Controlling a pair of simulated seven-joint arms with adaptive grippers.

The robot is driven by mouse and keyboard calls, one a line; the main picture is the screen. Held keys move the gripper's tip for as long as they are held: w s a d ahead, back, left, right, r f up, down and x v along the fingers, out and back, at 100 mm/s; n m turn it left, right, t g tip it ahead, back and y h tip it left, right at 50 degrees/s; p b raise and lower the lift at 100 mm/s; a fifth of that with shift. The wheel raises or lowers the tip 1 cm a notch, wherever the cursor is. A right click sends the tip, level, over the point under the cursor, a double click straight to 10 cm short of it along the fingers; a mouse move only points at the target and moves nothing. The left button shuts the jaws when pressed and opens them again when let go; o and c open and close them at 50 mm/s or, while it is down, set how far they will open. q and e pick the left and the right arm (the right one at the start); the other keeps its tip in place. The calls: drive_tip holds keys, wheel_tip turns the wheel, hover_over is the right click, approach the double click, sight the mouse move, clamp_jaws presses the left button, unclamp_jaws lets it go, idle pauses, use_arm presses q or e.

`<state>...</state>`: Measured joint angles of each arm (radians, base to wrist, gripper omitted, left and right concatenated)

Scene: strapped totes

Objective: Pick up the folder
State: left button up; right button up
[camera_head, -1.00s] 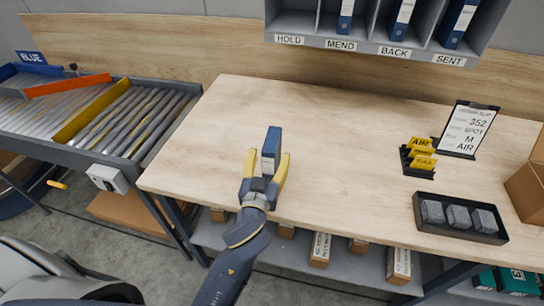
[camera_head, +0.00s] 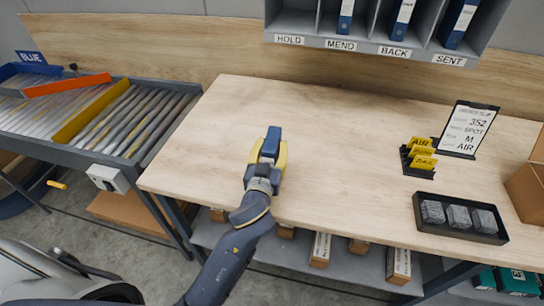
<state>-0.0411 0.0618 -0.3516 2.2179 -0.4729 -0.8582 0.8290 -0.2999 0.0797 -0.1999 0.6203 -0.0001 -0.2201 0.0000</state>
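A narrow blue folder (camera_head: 272,137) stands on the wooden bench, left of its middle. My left gripper (camera_head: 268,160), with yellow fingers, reaches in from the front. Its fingers lie close against both sides of the folder and look shut on it; they hide its lower part. I cannot see any gap under the folder. My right gripper is not in view.
A grey shelf (camera_head: 367,47) with labelled slots and blue binders hangs at the back. At right are a slip stand (camera_head: 467,130), yellow AIR cards (camera_head: 421,153), a black tray (camera_head: 460,238) of grey blocks and a carton (camera_head: 527,190). The bench middle is clear.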

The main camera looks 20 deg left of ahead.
use_arm(q)
clamp_jaws()
drive_tip(key=shift+r, duration=0.15)
